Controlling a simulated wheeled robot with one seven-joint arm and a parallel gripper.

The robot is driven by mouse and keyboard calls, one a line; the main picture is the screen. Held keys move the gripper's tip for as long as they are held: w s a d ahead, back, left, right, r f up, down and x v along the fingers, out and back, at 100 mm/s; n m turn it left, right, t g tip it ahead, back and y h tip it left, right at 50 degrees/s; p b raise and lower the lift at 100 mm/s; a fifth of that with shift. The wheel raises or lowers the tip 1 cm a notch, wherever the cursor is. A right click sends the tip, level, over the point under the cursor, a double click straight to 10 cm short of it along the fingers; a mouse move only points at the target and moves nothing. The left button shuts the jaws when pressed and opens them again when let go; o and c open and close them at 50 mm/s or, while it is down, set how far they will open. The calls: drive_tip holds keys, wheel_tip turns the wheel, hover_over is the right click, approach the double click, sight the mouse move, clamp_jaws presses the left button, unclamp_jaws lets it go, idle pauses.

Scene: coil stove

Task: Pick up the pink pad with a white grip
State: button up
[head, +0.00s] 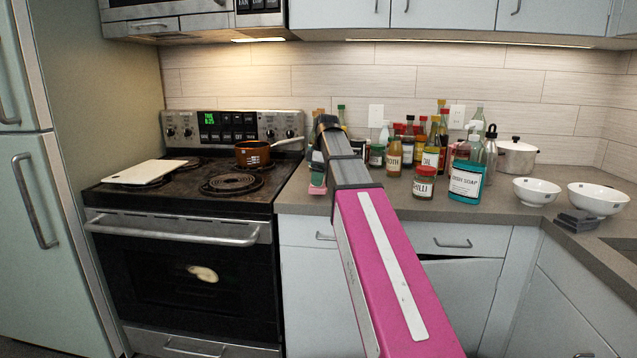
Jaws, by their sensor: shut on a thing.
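The fingers are small and partly hidden by my wrist. I cannot make out the white grip. I cannot tell whether the pad touches the counter or hangs just above it.
Several bottles and jars (423,182) crowd the counter right of my arm. A white pot (516,157), two white bowls (537,190) and dark blocks (578,220) stand farther right. The stove at left bears a copper pan (252,155) and a white board (146,172).

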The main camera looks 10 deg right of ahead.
drive_tip(key=r, duration=0.1)
drive_tip(key=a+r, duration=0.1)
drive_tip(key=r, duration=0.1)
drive_tip(key=shift+s+a, duration=0.1)
drive_tip(key=shift+a, duration=0.1)
drive_tip(key=s+a+r, duration=0.2)
drive_tip(key=a+r, duration=0.4)
drive_tip(key=a, duration=0.4)
drive_tip(key=shift+r, duration=0.1)
